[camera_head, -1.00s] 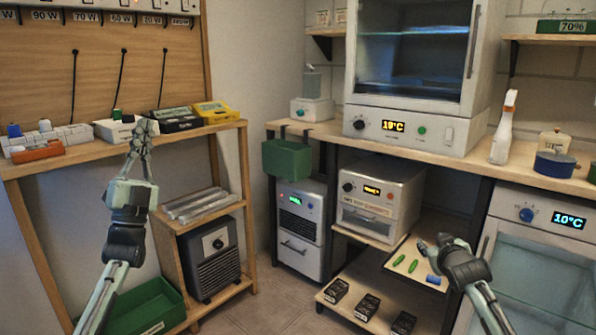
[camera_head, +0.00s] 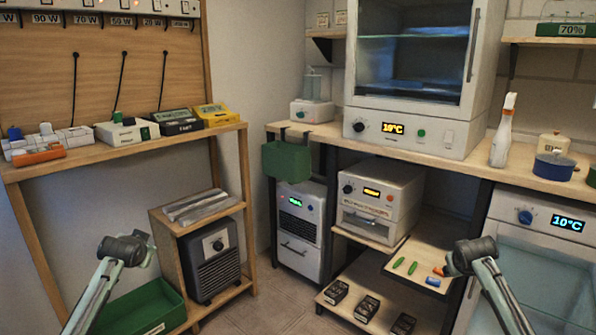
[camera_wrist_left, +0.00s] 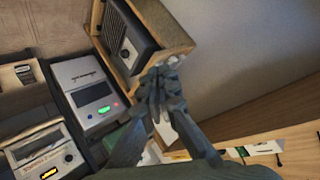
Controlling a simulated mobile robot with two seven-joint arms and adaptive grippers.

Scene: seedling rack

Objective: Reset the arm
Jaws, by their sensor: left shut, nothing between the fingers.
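My left gripper (camera_wrist_left: 160,88) shows in the left wrist view with its fingers together and nothing between them. It is in free space, with the small wooden shelf and dark heater box beyond it. In the head view only a bent part of my left arm shows at the lower left, above the green crate; I cannot make out the gripper there. My right arm comes in at the lower right, beside the pull-out board, and its gripper cannot be seen.
The long wooden shelf (camera_head: 110,155) at left holds several small devices. A green crate (camera_head: 150,302) stands low near my left arm. The heater (camera_head: 212,262) sits in the small shelf. A pull-out board (camera_head: 399,257) carries green, blue and orange items near my right arm. Middle floor is clear.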

